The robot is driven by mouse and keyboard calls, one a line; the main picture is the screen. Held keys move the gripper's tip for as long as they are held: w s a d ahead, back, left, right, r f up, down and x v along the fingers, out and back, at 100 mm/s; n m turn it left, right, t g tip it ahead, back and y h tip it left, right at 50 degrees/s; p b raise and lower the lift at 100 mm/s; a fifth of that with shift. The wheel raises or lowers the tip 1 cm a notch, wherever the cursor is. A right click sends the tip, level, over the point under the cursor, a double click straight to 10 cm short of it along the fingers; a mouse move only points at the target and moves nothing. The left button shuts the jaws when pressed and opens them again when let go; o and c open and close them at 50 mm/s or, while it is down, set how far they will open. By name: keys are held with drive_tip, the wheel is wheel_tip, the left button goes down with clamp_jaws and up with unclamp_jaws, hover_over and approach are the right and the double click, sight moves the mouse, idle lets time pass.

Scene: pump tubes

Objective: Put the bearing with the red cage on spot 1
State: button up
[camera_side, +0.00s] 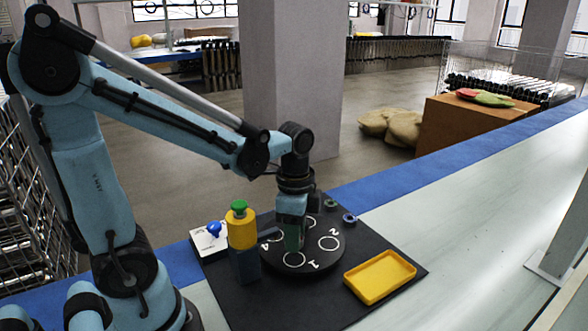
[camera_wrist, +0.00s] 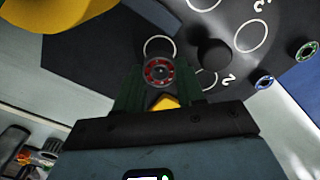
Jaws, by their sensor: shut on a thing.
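The bearing with the red cage (camera_wrist: 158,72) is held between the two fingers of my gripper (camera_wrist: 158,82) in the wrist view. In the side view my gripper (camera_side: 292,246) points down over the round black plate, close to the white ring of spot 1 (camera_side: 294,260). The bearing is hidden by the gripper there. In the wrist view a white ring (camera_wrist: 159,46) lies just beyond the bearing, its number out of sight. I cannot tell how high the bearing is above the plate.
The round plate (camera_side: 325,262) has several numbered rings and a dark central knob (camera_wrist: 212,53). A green bearing (camera_wrist: 307,52) and a blue bearing (camera_wrist: 265,82) lie beyond it. A yellow cylinder (camera_side: 242,231) stands close left of my gripper. An empty yellow tray (camera_side: 380,277) lies right.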

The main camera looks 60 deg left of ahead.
drive_tip(key=shift+f, duration=1.9)
drive_tip(key=shift+f, duration=0.2)
drive_tip(key=o, duration=1.1)
drive_tip(key=shift+c, duration=0.2)
drive_tip(key=shift+r, duration=0.1)
